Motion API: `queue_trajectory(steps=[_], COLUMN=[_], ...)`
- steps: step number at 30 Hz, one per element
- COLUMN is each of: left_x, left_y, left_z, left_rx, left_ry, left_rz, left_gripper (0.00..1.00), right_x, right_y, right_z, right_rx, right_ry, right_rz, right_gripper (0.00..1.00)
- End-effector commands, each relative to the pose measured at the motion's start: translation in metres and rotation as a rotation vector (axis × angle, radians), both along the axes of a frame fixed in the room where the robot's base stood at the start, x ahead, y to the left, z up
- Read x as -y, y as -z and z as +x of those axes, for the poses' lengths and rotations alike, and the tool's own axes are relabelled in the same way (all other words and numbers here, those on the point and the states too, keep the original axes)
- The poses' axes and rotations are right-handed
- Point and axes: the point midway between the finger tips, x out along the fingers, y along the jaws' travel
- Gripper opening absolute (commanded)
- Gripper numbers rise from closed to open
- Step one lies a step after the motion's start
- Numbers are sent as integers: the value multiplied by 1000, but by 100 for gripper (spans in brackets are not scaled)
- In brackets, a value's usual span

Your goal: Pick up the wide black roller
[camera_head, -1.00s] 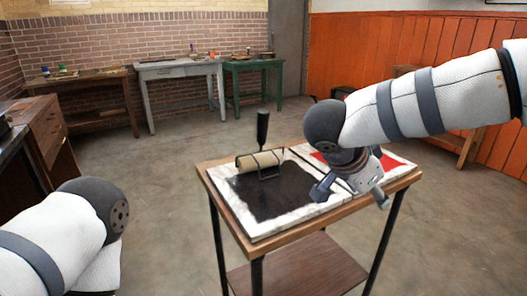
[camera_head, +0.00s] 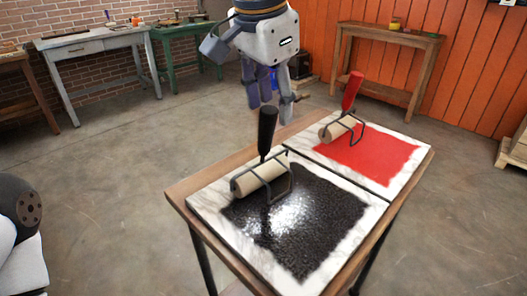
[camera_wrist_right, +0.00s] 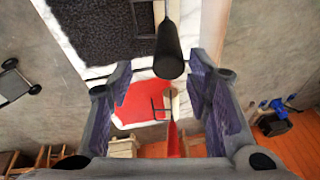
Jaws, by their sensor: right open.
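The wide black roller stands on the black ink slab, its pale cylinder (camera_head: 261,175) lying across the slab's far left part. Its black handle (camera_head: 267,132) points up. My right gripper (camera_head: 270,107) is open and hangs fingers down over the handle's top. In the right wrist view, the handle (camera_wrist_right: 169,52) shows between the two spread fingers (camera_wrist_right: 158,66), with no contact visible. My left arm shows at the left edge of the head view, but its gripper is out of view.
A second roller with a red handle (camera_head: 352,90) rests on the neighbouring red ink slab (camera_head: 372,153). Both slabs lie on a small wooden table (camera_head: 182,187). Workbenches (camera_head: 100,40) stand along the walls, with bare floor between.

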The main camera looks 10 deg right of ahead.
Motion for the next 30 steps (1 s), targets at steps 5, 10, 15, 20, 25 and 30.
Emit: queue_trajectory(steps=[5, 10, 15, 20, 25, 30], left_x=[0, 0, 0, 0, 0, 0], left_y=[2, 4, 4, 4, 4, 4], left_z=[-2, -4, -4, -4, -4, -4], left_rx=[-6, -14, -14, -13, -13, -13], left_ry=[0, 0, 0, 0, 0, -1], left_rz=[0, 0, 0, 0, 0, 1], left_gripper=[86, 86, 86, 86, 86, 86], right_x=[4, 2, 5, 6, 5, 5], right_y=[26, 57, 75, 75, 75, 75], right_z=[7, 19, 24, 24, 24, 24], right_rx=[-3, -5, 0, 2, 2, 2], right_ry=[2, 0, 0, 1, 1, 1], right_rz=[0, -2, -1, 0, 0, 0], right_gripper=[45, 45, 45, 45, 16, 0])
